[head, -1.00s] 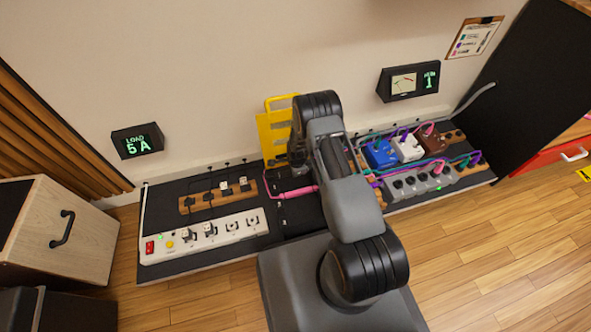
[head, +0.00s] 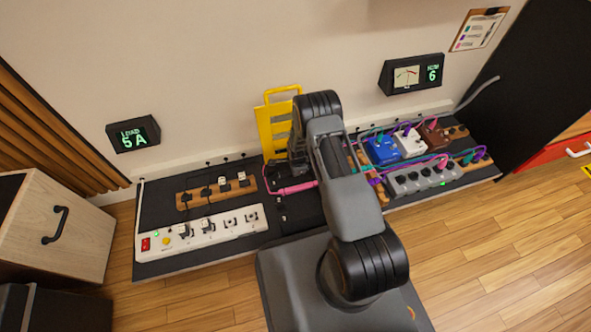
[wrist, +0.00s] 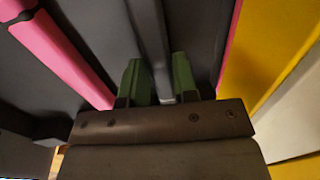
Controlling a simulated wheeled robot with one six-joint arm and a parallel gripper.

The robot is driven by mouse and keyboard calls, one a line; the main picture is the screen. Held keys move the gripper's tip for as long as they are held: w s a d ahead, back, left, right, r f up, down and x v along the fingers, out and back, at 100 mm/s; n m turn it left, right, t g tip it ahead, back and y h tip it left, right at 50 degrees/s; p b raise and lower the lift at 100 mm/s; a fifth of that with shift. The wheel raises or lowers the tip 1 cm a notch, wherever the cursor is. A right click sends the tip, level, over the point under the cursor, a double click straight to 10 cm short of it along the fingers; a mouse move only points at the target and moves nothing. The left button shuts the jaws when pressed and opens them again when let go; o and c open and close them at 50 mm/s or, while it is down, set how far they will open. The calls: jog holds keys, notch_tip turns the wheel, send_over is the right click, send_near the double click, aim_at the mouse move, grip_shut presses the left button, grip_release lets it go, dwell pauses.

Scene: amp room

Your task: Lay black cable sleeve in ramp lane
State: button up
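The black cable sleeve (wrist: 148,35) is a long dark bar in the wrist view, running from the top edge down between my fingers. In the head view my arm hides the sleeve and most of my gripper (head: 297,163). A pink sleeve (wrist: 60,48) lies to the left in the wrist view; it also shows on the dark board in the head view (head: 298,187). The ramp lane cannot be made out with certainty.
A yellow slotted rack (head: 277,125) stands against the wall behind my gripper. A white power strip (head: 202,232) and wooden block with plugs (head: 217,194) are left. Pedals, including a blue one (head: 382,150), and a grey strip (head: 425,178) with coloured cables are right.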

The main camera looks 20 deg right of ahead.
jog(key=o, duration=0.5)
jog(key=shift+c, duration=0.2)
jog(key=shift+r, duration=0.1)
notch_tip(320, 180, up, 14)
jog(key=s+p, duration=0.2)
jog(key=p, duration=0.4)
jog(key=shift+f, duration=0.25)
